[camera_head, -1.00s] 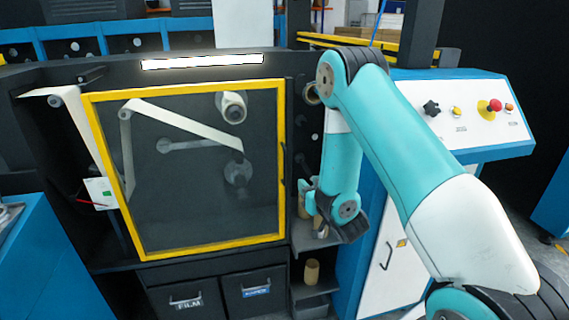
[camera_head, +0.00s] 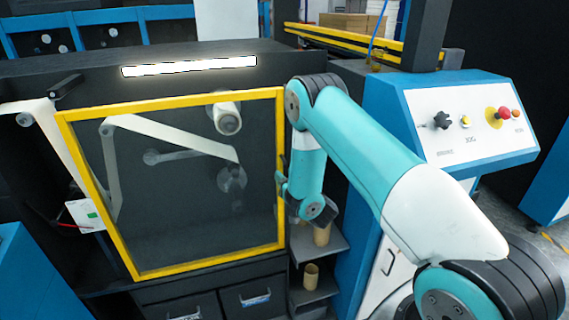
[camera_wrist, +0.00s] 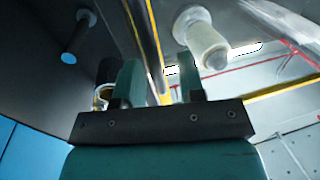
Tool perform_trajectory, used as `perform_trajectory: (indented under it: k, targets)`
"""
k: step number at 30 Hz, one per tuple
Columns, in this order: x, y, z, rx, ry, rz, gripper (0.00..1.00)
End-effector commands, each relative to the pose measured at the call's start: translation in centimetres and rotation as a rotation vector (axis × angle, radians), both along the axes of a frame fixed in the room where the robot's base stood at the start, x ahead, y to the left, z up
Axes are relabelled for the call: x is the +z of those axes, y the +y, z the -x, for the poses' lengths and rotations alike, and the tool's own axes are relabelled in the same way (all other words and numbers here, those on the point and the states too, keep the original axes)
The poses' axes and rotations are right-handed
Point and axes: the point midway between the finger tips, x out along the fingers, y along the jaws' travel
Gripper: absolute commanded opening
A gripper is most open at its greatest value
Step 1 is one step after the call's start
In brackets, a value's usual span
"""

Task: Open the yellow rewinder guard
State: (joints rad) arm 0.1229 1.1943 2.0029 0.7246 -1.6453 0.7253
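The yellow rewinder guard (camera_head: 196,103) is a clear panel in a yellow frame on the front of the dark machine. It looks shut, with rollers and a pale web visible behind it. My gripper (camera_head: 281,182) is at the guard's right edge, by its dark handle, which is mostly hidden there. In the wrist view, the two teal fingers of my gripper (camera_wrist: 159,84) stand apart. The guard's yellow-edged frame (camera_wrist: 146,45) runs down the picture toward the gap between them. I cannot make out clear contact with the handle.
A white roll (camera_head: 227,118) sits behind the panel. Cardboard cores (camera_head: 311,276) stand on small shelves below my wrist. A control panel (camera_head: 470,125) with a red button is at the right. Drawers (camera_head: 247,299) lie under the guard.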

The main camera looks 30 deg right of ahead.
Motion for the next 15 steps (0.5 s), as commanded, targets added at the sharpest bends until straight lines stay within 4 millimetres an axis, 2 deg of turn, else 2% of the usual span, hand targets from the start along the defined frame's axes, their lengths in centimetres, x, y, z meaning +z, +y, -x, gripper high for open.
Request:
perform_trajectory:
  k: [14, 15]
  targets:
    - [-0.1, -1.1, -0.3, -0.014, 0.001, 0.0, 0.36]
    - [0.0, -1.2, -0.3, -0.014, 0.001, 0.0, 0.27]
